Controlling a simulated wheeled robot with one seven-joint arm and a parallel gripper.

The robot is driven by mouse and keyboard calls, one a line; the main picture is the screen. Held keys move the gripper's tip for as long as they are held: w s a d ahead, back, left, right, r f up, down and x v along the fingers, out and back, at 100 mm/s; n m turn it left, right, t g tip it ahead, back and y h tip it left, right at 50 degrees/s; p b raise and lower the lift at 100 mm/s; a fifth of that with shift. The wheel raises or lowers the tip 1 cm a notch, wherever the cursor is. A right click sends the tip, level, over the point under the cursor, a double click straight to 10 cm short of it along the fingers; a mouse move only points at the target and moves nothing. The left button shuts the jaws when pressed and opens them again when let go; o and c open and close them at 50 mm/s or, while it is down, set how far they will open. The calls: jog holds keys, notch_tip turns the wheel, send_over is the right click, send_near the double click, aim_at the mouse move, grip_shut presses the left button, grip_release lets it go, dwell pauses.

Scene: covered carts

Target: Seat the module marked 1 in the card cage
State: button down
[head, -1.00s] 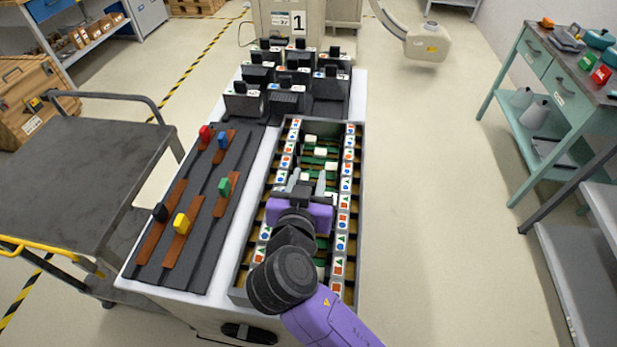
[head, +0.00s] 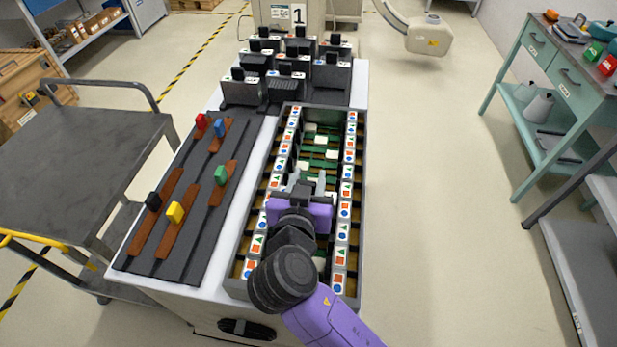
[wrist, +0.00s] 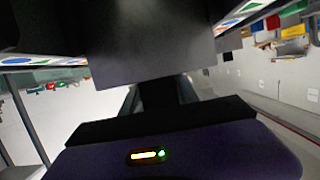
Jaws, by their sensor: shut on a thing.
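My gripper (head: 306,184) is over the middle of the long card cage (head: 361,150). It is shut on a dark grey, flat-faced module (wrist: 150,45), which fills the upper middle of the wrist view. In the head view my gripper and arm hide most of this module. I cannot read its mark, nor tell how deep it sits in the cage. The cage has rows of tiles with coloured shapes along both sides, with green cards and white blocks between them.
Several black modules (head: 286,85) stand behind the cage. A dark board (head: 190,235) with brown strips and coloured knobs lies left of it. A grey cart (head: 80,160) is at the left, a teal bench (head: 540,110) at the right. A sign with a 1 (head: 299,17) is at the back.

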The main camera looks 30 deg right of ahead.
jog(key=shift+f, duration=0.1)
dwell(0.4)
jog(key=c, duration=0.8)
grip_release()
jog(key=shift+c, duration=0.2)
jog(key=b+v, duration=0.1)
jog(key=v, duration=0.6)
jog(key=shift+s+a, duration=0.2)
jog(key=shift+s, duration=0.1)
jog(key=shift+s+a, duration=0.1)
